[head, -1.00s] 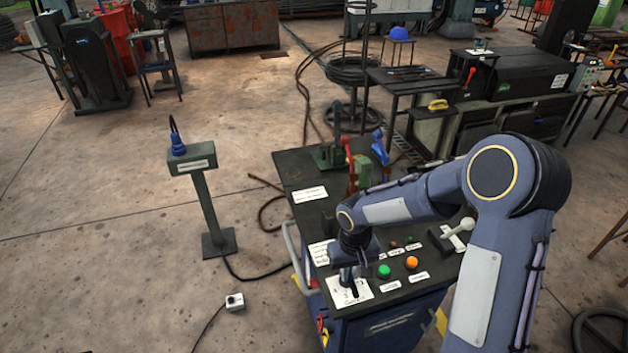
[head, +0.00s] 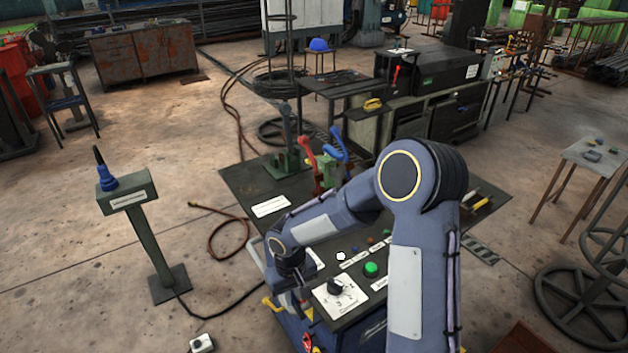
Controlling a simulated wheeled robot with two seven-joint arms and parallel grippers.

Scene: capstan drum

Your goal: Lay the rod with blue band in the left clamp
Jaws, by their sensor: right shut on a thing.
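My right gripper (head: 300,301) hangs at the front left corner of the console (head: 236,184), left of the black knob (head: 335,287). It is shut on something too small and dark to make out. I cannot pick out a rod with a blue band. Toward the back of the console stand a red lever (head: 307,153) and a blue lever (head: 336,142) by a green fixture, with a dark green stand (head: 285,164) to their left. Which of these is the left clamp I cannot tell. My left gripper is not in view.
My right arm hides much of the console's right side. A green button (head: 371,269) sits right of the knob. A pedestal (head: 150,235) with a blue plug (head: 106,179) stands left, with cables on the floor.

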